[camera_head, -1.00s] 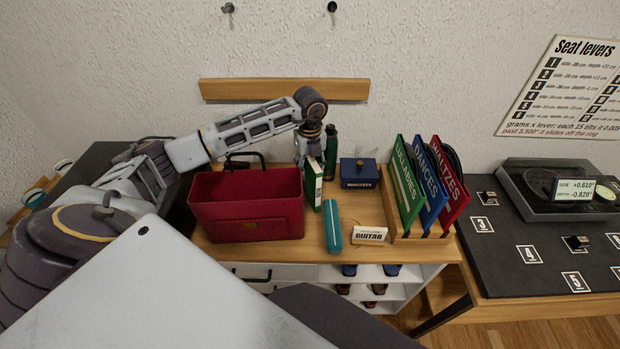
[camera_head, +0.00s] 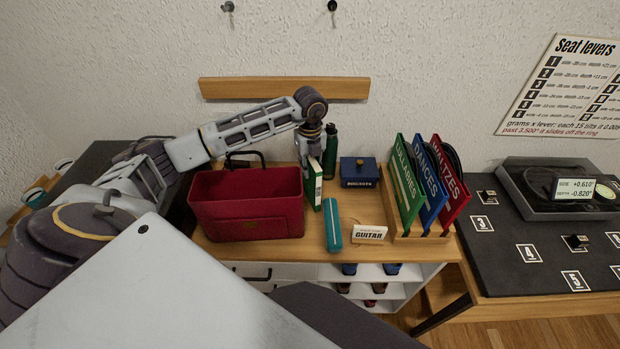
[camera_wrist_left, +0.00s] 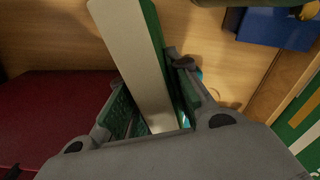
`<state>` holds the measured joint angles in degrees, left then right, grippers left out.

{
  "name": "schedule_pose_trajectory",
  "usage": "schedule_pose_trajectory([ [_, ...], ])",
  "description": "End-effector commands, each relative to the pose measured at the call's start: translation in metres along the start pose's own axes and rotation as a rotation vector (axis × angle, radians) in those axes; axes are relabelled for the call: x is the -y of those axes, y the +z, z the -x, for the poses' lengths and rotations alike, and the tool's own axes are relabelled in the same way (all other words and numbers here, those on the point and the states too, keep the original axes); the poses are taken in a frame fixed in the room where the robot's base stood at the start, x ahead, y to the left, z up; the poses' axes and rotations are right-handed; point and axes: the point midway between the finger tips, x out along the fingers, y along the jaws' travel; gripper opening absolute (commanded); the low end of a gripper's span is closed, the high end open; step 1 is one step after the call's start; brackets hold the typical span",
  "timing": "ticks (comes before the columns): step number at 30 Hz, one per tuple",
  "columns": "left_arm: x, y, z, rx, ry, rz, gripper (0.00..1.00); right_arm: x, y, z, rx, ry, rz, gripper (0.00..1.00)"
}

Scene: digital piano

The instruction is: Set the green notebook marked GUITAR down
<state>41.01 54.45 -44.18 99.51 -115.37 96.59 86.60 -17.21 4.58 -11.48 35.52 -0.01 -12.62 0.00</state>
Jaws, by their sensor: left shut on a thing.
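The green notebook (camera_head: 315,186) is upright, its green cover facing right, between the red bin and the teal case. My left gripper (camera_head: 312,150) is above it in the head view, with its fingertips hard to make out there. In the left wrist view my left gripper (camera_wrist_left: 155,103) is shut on the notebook (camera_wrist_left: 136,58), whose pale page edges and green cover show between the fingers. I cannot tell whether its lower edge touches the wooden top. A small white sign reading GUITAR (camera_head: 369,234) stands on the wooden top. My right gripper is not in view.
The red bin (camera_head: 247,212) is close left of the notebook. The teal case (camera_head: 333,226) lies in front. A dark green bottle (camera_head: 330,155) and blue box (camera_head: 360,172) are behind.

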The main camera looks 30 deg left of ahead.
Motion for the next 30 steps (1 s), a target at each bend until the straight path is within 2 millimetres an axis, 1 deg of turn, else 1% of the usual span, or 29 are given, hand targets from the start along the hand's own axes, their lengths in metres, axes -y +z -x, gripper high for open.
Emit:
schedule_pose_trajectory([
  [9,0.000,0.000,0.001,0.001,-0.001,0.000,0.00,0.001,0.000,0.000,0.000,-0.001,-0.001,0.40],
  [14,0.001,0.001,0.008,0.002,-0.003,0.000,0.00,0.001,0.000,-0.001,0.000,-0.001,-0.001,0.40],
  [20,0.001,0.000,0.028,0.002,-0.004,0.000,0.00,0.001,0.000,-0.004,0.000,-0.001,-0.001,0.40],
  [30,0.001,0.000,0.077,0.002,-0.004,0.000,0.00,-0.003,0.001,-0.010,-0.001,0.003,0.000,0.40],
])
